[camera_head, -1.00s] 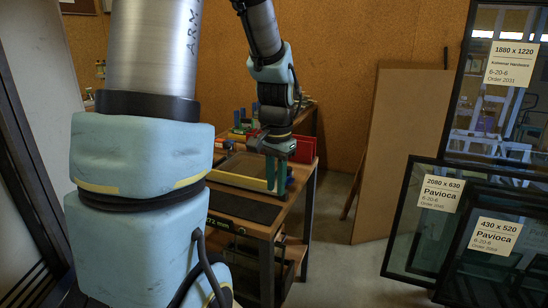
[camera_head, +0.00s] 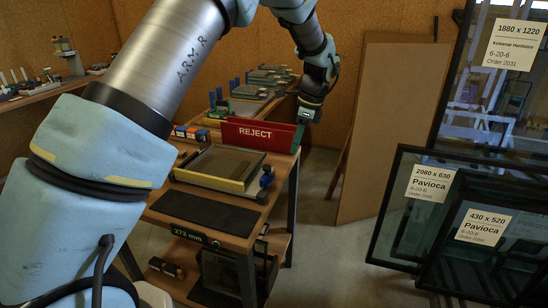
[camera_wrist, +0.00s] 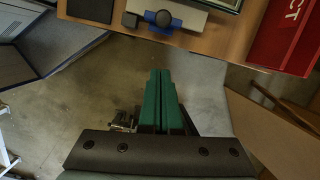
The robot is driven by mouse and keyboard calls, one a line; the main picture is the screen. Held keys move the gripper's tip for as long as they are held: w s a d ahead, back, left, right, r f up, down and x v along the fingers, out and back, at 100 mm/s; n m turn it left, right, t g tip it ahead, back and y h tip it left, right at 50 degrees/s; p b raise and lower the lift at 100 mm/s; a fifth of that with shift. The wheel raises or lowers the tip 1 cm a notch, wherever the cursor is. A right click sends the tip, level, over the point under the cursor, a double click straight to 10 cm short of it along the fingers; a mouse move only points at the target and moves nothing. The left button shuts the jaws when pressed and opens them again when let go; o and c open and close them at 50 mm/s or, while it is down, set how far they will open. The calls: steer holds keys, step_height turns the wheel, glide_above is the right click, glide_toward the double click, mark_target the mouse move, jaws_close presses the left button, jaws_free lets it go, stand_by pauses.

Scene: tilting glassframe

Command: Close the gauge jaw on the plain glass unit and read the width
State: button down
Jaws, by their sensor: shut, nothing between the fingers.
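The glass unit (camera_head: 219,163), a dark-framed flat pane, lies on the gauge on the wooden bench (camera_head: 230,241). A yellow-edged jaw bar (camera_head: 208,181) runs along its near side, with a blue knob (camera_head: 266,181) at its right end. I cannot tell whether the bar touches the glass. The readout (camera_head: 188,234) on the bench's front edge shows 272 mm. My gripper (camera_head: 301,134), with green fingers, is shut and empty beyond the bench's right edge, near the red sign. In the wrist view the fingers (camera_wrist: 160,74) are together over the floor, apart from the blue knob (camera_wrist: 163,18).
A red REJECT sign (camera_head: 257,134) stands at the back of the bench. A dark mat (camera_head: 206,212) lies in front of the gauge. More gauges or units (camera_head: 262,82) sit behind. A brown board (camera_head: 390,130) and labelled glass frames (camera_head: 412,205) lean at the right.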

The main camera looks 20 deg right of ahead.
mark_target(268, 174)
steer(key=w+a+f+p, duration=0.2)
steer(key=a+f+p, duration=0.1)
steer(key=f, duration=0.3)
steer(key=shift+w+a, duration=0.4)
steer(key=shift+a, duration=0.25)
steer(key=shift+f, duration=0.1)
steer(key=shift+w+a, duration=1.9)
steer(key=shift+a, duration=0.1)
